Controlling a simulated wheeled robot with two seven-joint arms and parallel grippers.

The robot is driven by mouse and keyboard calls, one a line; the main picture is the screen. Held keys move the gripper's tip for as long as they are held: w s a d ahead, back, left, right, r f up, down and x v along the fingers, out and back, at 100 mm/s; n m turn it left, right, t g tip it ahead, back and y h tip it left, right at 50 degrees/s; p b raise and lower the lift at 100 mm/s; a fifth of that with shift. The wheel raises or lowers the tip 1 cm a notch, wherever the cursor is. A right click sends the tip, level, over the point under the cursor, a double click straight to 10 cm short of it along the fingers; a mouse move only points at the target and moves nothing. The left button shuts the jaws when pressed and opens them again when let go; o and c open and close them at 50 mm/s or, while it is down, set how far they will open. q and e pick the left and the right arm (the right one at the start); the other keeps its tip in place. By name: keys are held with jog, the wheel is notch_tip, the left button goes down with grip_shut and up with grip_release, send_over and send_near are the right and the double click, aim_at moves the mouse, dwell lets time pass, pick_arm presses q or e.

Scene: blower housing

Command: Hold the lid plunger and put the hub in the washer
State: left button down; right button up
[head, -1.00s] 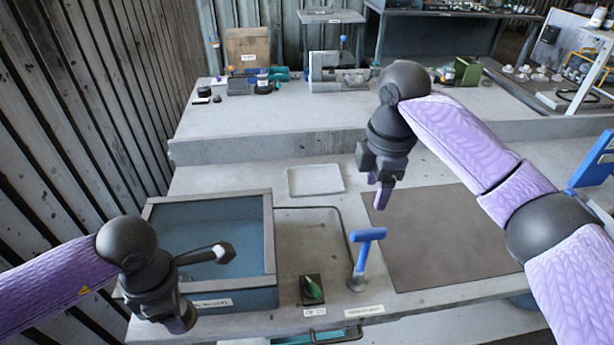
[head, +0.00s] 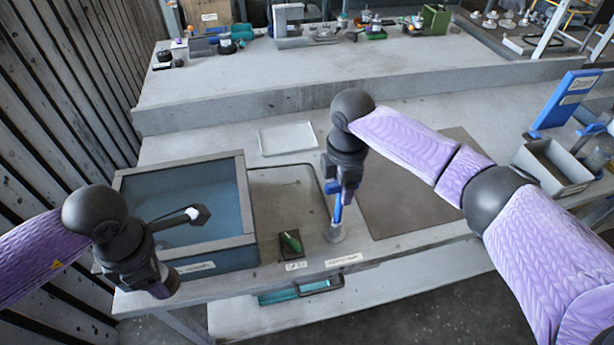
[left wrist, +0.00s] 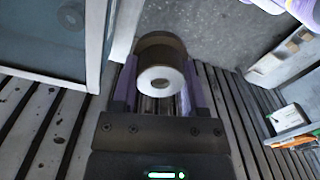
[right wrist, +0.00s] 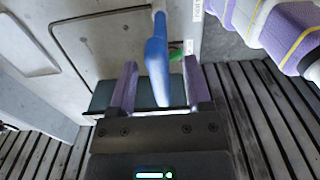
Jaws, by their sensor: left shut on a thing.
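The lid plunger (head: 336,210) is a blue T-shaped handle on a pale round base, upright near the bench's front edge. My right gripper (head: 343,190) is over its top. In the right wrist view the blue handle (right wrist: 157,65) lies between the open fingers (right wrist: 160,92), with a gap on both sides. My left gripper (head: 163,284) is shut on the hub (left wrist: 160,80), a brown cylinder with a white ring-shaped end and central hole. It is in front of the washer (head: 222,254), a blue-grey tank with a grey rim. The fingers partly hide the hub.
A dark bar with a pale end (head: 192,214) shows over the washer's blue top. A shallow white tray (head: 287,138) lies behind. A grey mat (head: 410,190) lies clear at right; a grey bin (head: 552,170) stands beyond.

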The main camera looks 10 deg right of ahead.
grip_shut()
